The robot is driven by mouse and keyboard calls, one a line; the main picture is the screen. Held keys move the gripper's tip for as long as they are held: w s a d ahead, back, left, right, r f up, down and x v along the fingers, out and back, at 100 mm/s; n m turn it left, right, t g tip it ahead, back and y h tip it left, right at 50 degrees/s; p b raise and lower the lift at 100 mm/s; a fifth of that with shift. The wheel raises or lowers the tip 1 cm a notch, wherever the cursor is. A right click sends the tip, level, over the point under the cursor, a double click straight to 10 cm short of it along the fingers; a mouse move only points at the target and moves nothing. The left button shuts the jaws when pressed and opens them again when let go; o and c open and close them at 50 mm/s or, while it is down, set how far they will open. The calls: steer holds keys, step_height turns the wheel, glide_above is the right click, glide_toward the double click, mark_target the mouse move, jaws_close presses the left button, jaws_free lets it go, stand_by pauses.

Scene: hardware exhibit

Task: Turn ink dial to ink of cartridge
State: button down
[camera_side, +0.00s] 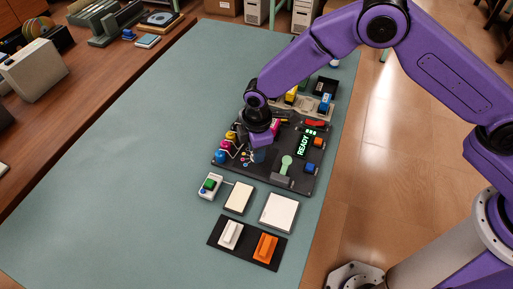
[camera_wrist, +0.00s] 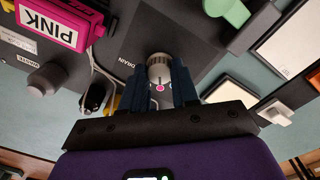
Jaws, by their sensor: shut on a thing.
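The ink cartridge (camera_wrist: 60,20) is pink and labelled PINK; it lies at the upper left of the wrist view. A pale ribbed round knob (camera_wrist: 158,66), apparently the ink dial, sits by the word DRAIN, with a pink dot towards me. My gripper (camera_wrist: 163,92) is shut on this knob, one dark finger on each side; the fingers hide its flanks. In the side view my gripper (camera_side: 258,154) reaches down onto the dark machine panel (camera_side: 228,163), and the knob is hidden there.
A second grey knob (camera_wrist: 45,79) and thin white cables stand left of my fingers. Yellow and pink parts (camera_side: 228,141) crowd the panel's left side. The mat's left side is clear.

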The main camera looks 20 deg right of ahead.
stand_by(0.3)
steer(key=c, duration=0.8)
jaws_free()
steer(key=shift+c, duration=0.2)
step_height(320, 180, up, 18)
steer(key=shift+s+f, duration=0.25)
steer(key=s+d+r+m, duration=0.2)
steer(key=s+d, duration=1.1)
steer(key=d, duration=0.1)
steer(key=s+d+r+m, duration=0.2)
steer(key=s+d, duration=1.2)
steer(key=shift+s+d+r+m, duration=0.3)
steer(key=shift+r, duration=0.05)
